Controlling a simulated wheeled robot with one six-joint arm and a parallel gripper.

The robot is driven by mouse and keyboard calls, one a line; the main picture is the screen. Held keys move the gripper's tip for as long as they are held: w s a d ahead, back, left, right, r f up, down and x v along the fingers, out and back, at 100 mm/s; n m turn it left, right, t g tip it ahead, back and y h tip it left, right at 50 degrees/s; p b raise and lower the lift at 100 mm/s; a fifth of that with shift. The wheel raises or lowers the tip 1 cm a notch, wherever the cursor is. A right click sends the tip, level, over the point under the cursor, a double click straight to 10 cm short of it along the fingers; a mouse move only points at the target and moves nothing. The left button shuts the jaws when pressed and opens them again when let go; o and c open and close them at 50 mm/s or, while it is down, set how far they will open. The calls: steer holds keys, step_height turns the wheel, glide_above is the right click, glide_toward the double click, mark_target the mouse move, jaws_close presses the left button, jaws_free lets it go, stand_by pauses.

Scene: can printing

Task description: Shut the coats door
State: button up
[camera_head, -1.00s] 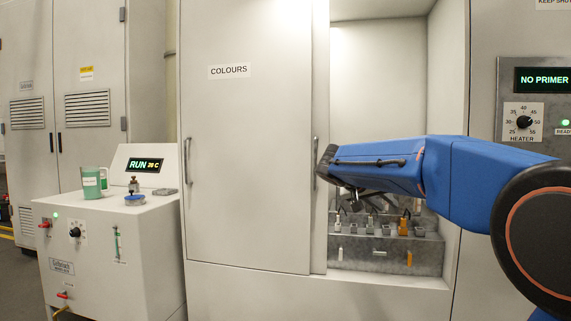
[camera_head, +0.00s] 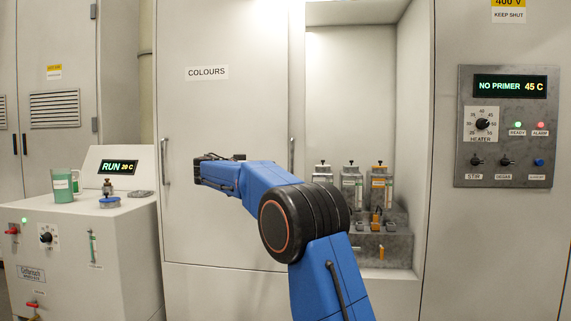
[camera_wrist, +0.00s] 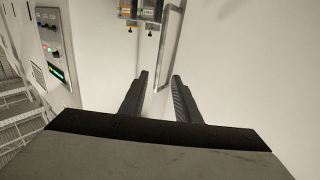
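The cabinet has two sliding doors. The white door labelled COLOURS (camera_head: 225,110) covers the left half. Only a narrow strip of the other door (camera_head: 297,95) shows at its right edge, with an upright bar handle (camera_head: 291,155); no coats label is visible. The right half of the cabinet stands open. My gripper (camera_head: 205,170) is in front of the COLOURS door in the head view. In the wrist view its fingers (camera_wrist: 160,76) are apart and empty. A bar handle (camera_wrist: 171,40) lines up between the fingertips there; I cannot tell whether it is within their reach.
Several canisters (camera_head: 352,185) stand on a grey stepped rack (camera_head: 392,250) in the open bay. A heater panel (camera_head: 510,125) is on the right. A white machine (camera_head: 85,255) with a green mug (camera_head: 63,185) stands on the left.

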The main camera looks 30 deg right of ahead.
mark_target(292, 162)
steer(key=x, duration=1.6)
steer(key=shift+d, duration=0.25)
jaws_close()
